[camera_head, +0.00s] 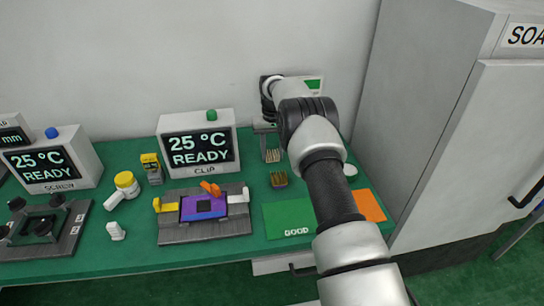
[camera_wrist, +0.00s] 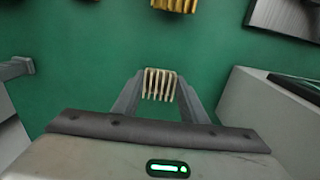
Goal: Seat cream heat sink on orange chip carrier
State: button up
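The cream heat sink (camera_head: 272,156) shows its pale fins below my gripper (camera_head: 264,132), at the back of the green table. In the wrist view it (camera_wrist: 160,84) lies between the two fingertips of my gripper (camera_wrist: 160,92), with hardly any gap at its sides. I cannot tell whether the fingers press on it or whether it is off the table. An orange piece (camera_head: 210,188) sits at the back edge of a purple square part (camera_head: 190,208) with a dark centre, on the grey CLIP fixture (camera_head: 205,230). I cannot make out a separate orange carrier.
A gold heat sink (camera_head: 279,180) stands in front of the cream one. The fixture has a yellow lever (camera_head: 167,205) and a white lever (camera_head: 238,198). A display box (camera_head: 199,143) stands behind it. A green GOOD mat (camera_head: 288,219) and a grey cabinet (camera_head: 420,120) are to the right.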

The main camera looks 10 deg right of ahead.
jog(key=shift+c, duration=1.1)
